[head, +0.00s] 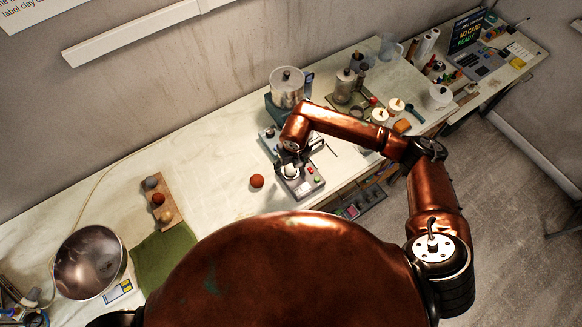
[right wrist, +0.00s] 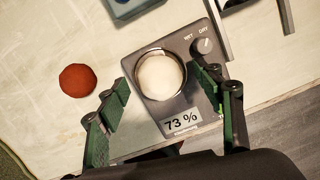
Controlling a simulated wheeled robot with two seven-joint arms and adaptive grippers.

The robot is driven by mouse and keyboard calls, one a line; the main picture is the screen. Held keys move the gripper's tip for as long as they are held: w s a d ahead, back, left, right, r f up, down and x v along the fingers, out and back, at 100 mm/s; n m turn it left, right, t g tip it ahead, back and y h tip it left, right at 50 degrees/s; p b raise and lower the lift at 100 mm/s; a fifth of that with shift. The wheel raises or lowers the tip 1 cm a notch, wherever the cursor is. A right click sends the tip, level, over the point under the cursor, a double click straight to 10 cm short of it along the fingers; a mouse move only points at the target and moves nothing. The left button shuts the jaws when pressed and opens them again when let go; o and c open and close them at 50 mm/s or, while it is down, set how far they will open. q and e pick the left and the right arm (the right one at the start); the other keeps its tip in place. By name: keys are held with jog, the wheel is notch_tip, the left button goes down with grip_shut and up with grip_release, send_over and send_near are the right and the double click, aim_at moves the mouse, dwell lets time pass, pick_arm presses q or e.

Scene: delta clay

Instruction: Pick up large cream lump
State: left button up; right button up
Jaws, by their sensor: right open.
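The large cream lump (right wrist: 160,77) sits in a round metal cup on a grey meter whose display reads 73 % in the right wrist view. In the head view the lump (head: 291,171) shows as a pale ball on the meter, partly under my right gripper. My right gripper (right wrist: 162,98) is open, with a green-padded finger on each side of the cup, apart from the lump. In the head view the right gripper (head: 290,158) hangs over the meter. My left gripper is not in view.
A red-orange ball (right wrist: 77,80) lies on the table left of the meter (right wrist: 189,95). A wooden board (head: 163,205) with several balls, a metal bowl (head: 90,262) and a green cloth (head: 163,258) are at the left. Jars and tools crowd the right. The table's middle left is clear.

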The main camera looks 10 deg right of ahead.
jog(key=shift+c, duration=0.4)
jog(key=c, duration=1.4)
jog(key=shift+r, duration=0.1)
